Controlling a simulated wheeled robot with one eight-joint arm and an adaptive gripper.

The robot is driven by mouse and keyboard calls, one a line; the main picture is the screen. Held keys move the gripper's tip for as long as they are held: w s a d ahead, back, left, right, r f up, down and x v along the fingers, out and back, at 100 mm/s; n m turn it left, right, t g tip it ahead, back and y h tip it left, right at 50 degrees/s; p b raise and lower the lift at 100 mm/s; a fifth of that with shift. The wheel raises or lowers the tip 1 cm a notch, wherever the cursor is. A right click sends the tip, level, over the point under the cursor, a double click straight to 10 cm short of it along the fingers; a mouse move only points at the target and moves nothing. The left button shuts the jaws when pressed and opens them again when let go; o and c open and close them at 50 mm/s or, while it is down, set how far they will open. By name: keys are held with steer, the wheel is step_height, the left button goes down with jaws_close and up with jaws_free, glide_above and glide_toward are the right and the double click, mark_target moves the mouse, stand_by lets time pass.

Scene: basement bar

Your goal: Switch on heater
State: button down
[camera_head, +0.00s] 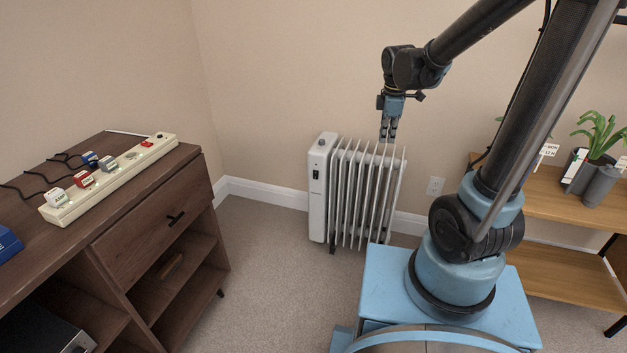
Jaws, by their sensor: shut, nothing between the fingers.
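A white oil-filled heater (366,195) with upright fins stands on the carpet against the back wall. Its control end faces left, with a dark switch panel on the front and a dark knob on top (321,142). Whether the heater is on cannot be seen. My gripper (388,138) points down just above the right part of the fins. Its fingers are shut and empty, and whether they touch the fins cannot be told. The gripper is to the right of the control end.
A dark wooden cabinet (190,225) stands at left, bearing a power strip (125,172) with several labelled plugs and a red switch. A wooden shelf (560,195) with potted plants (600,165) is at right.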

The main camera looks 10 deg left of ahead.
mark_target(313, 177)
steer(key=w+a+f+n, duration=0.2)
steer(key=a+f+n, duration=0.6)
steer(key=a, duration=0.6)
steer(key=w+a+f+n, duration=0.2)
steer(key=a+f+n, duration=0.5)
steer(key=a, duration=0.6)
step_height(313, 177, down, 3)
steer(key=shift+w+a+r+n, duration=0.1)
steer(key=shift+w+a+n, duration=0.2)
steer(key=shift+a+n, duration=0.1)
steer(key=shift+d, duration=0.1)
steer(key=shift+w+d+f, duration=0.1)
steer(key=shift+w+f, duration=0.75)
steer(key=shift+f, duration=0.9)
steer(key=shift+w+d+f, duration=0.1)
steer(key=shift+w+f, duration=0.8)
steer(key=shift+f, duration=0.8)
steer(key=shift+w+f, duration=0.85)
steer(key=shift+f, duration=0.9)
